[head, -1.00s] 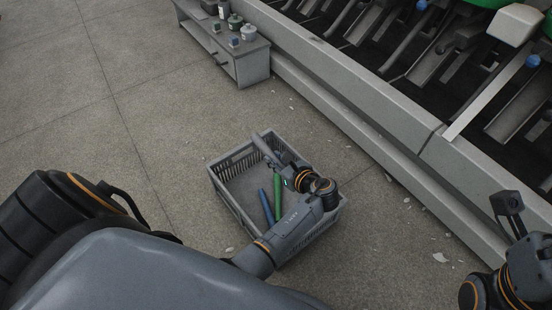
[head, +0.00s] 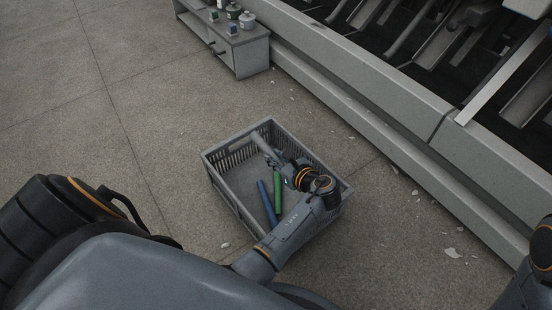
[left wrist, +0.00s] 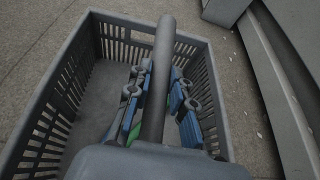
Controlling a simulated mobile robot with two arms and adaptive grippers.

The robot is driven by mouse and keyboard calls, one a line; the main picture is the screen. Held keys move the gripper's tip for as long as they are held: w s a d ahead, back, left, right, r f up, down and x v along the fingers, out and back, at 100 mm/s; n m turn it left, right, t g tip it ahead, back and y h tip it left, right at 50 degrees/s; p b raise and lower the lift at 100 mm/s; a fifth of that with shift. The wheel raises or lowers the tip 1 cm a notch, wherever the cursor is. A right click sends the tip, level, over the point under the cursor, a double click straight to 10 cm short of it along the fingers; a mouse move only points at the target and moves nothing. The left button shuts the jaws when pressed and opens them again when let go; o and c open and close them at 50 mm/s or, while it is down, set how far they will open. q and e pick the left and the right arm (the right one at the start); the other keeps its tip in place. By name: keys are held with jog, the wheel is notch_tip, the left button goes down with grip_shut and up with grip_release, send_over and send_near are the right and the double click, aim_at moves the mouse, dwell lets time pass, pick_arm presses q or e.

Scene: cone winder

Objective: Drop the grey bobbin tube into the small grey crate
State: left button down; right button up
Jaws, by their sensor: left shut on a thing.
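My left gripper (head: 272,157) is shut on the grey bobbin tube (head: 258,141), which points toward the crate's far end. The small grey crate (head: 228,146) has slatted walls and stands on the floor. The tube is over the crate's inside in the head view. In the left wrist view the tube (left wrist: 163,50) runs up the middle between the gripper's fingers (left wrist: 158,92), and its far end overlaps the crate's far rim (left wrist: 120,20). The tube's height above the crate floor is hard to tell. My right gripper is out of view.
A blue tube (head: 266,204) and a green tube (head: 277,190) lie in the crate, partly hidden by my left arm. The long machine base (head: 370,125) runs along the right. A grey cabinet (head: 240,55) with small containers stands at the back. Floor left of the crate is clear.

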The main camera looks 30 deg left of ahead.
pick_arm(q)
jog(key=c, duration=1.1)
grip_release()
notch_tip(320, 180, up, 7)
jog(key=p, duration=0.9)
jog(key=shift+w+a+r, duration=0.1)
jog(key=shift+a+r, duration=0.05)
notch_tip(320, 180, up, 13)
jog(key=w+a+m+t+p, duration=0.2)
jog(key=w+a+p, duration=0.1)
jog(key=p, duration=0.3)
notch_tip(320, 180, up, 13)
jog(key=m+t+h+p, duration=0.3)
jog(key=h+p, duration=0.1)
jog(key=p, duration=0.1)
send_over(275, 157)
jog(key=w, duration=0.3)
jog(key=shift+w+a+r, duration=0.15)
jog(key=shift+w+r, duration=0.05)
